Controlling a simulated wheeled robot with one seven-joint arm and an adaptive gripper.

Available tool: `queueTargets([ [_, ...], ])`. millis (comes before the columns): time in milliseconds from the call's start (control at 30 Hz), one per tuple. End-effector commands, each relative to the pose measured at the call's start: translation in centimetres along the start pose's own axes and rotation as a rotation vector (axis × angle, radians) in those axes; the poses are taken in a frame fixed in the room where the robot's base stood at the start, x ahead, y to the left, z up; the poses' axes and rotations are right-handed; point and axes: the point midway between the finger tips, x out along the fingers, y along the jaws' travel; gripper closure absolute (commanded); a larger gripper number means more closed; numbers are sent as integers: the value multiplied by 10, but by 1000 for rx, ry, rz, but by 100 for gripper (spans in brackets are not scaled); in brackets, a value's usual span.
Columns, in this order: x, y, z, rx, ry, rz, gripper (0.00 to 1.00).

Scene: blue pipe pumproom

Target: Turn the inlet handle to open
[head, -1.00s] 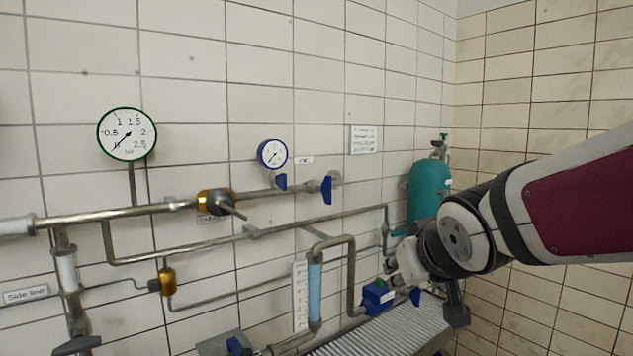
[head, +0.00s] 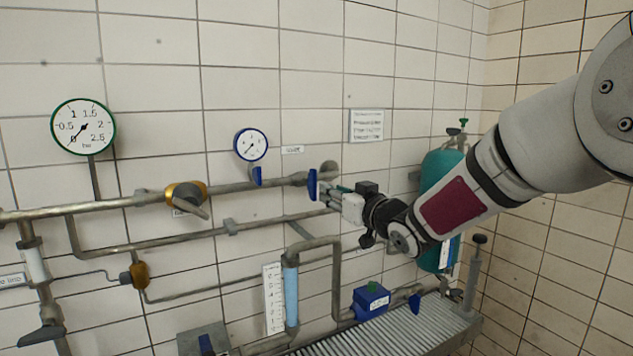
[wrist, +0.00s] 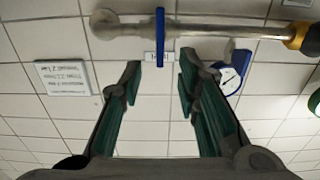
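The inlet handle (head: 312,185) is a blue lever hanging straight down from the right end of the upper steel pipe (head: 120,205). In the wrist view, which looks upside down, the handle (wrist: 160,37) shows edge-on, across the pipe. My gripper (head: 328,190) is just right of the handle in the head view. In the wrist view my gripper (wrist: 161,67) is open, and the handle's free end appears between its two green-padded fingertips. I see no contact; the exact depth is unclear. A small label (wrist: 157,57) shows on the wall behind.
A blue-rimmed gauge (head: 251,145) with a small blue lever (head: 256,175) is left of the handle. A brass valve (head: 186,193) sits further left. A green-rimmed gauge (head: 83,127) reads near zero. A teal cylinder (head: 437,185) stands behind my arm. Lower pipes run beneath.

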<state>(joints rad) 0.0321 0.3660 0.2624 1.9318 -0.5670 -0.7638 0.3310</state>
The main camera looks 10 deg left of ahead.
Motion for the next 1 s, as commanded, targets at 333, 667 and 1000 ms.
queueTargets([
  [333,69,-1,0,1,0,-1,70],
  [667,105,0,1,1,-1,1,70],
  [1000,108,1,0,0,-1,2,70],
])
